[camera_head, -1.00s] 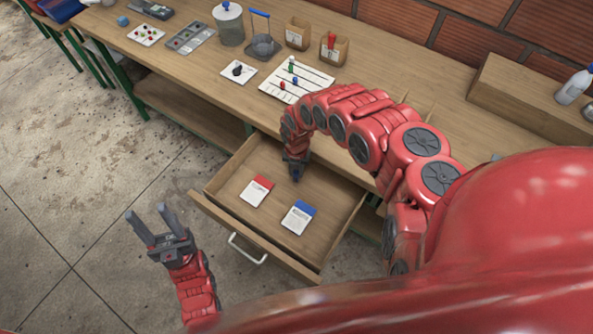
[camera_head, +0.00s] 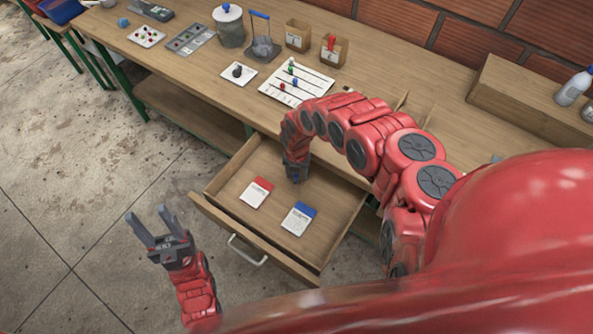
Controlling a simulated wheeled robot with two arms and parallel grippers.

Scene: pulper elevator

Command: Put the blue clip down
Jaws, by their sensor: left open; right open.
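My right arm arches over the bench into the open drawer (camera_head: 322,252). My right gripper (camera_head: 297,175) points down at the drawer's back part, mostly hidden by its own wrist. A small dark blue patch shows at its tip; I cannot tell whether it is the blue clip or whether it touches the drawer floor. A red-topped card (camera_head: 256,193) and a blue-topped card (camera_head: 299,219) lie in front of it in the drawer. My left gripper (camera_head: 149,220) is open and empty, left of the drawer, over the floor.
On the bench, a white lined board (camera_head: 297,82) holds small coloured pieces, one of them blue. A white card with a dark item (camera_head: 239,73), a lidded jar (camera_head: 229,27) and two small wooden boxes (camera_head: 298,35) stand near it. The drawer's front half around the cards is free.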

